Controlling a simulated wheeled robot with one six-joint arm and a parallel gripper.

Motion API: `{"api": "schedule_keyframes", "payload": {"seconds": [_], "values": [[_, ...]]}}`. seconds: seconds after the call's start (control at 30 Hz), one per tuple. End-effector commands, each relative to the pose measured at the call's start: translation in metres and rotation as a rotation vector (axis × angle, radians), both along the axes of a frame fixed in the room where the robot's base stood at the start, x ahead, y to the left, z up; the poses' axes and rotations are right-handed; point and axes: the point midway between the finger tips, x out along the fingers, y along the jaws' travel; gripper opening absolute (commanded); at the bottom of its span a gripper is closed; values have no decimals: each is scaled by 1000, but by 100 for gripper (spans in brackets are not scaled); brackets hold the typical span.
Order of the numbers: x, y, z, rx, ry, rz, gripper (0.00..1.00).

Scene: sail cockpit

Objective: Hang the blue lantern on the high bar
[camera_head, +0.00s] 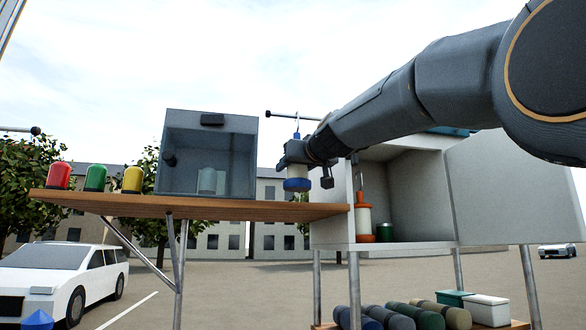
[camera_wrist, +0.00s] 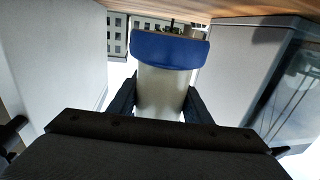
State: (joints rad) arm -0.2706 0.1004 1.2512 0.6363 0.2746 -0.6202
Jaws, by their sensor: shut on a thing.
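The blue lantern (camera_head: 296,185) has a blue base, a pale body and a thin hook on top. My gripper (camera_head: 298,158) is shut around its body and holds it upright in the air, above the right end of the wooden shelf. In the wrist view its blue base (camera_wrist: 170,50) and pale body (camera_wrist: 162,88) show between my two fingers. A dark bar (camera_head: 282,115) with a ball end runs at the height of the lantern's hook. The hook looks to meet or overlap the bar; I cannot tell whether it is over it.
Red (camera_head: 59,176), green (camera_head: 95,178) and yellow (camera_head: 132,179) lamps and a glass-fronted box (camera_head: 207,155) stand on the wooden shelf (camera_head: 180,206). A white open cabinet (camera_head: 405,190) holds an orange-based lantern (camera_head: 363,220). Another ball-ended bar (camera_head: 35,130) shows at far left.

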Motion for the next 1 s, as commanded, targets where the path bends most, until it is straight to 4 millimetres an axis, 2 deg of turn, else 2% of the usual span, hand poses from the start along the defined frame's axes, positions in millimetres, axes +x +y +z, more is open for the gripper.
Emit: {"api": "schedule_keyframes", "payload": {"seconds": [0.03,0.07,0.17,0.57,1.0], "values": [[0,0,1,0,-1,0,16],[0,0,1,0,-1,0,48],[0,0,1,0,-1,0,65],[-5,-3,0,0,-1,0,66],[-60,-28,-1,1,-2,-1,66]]}}
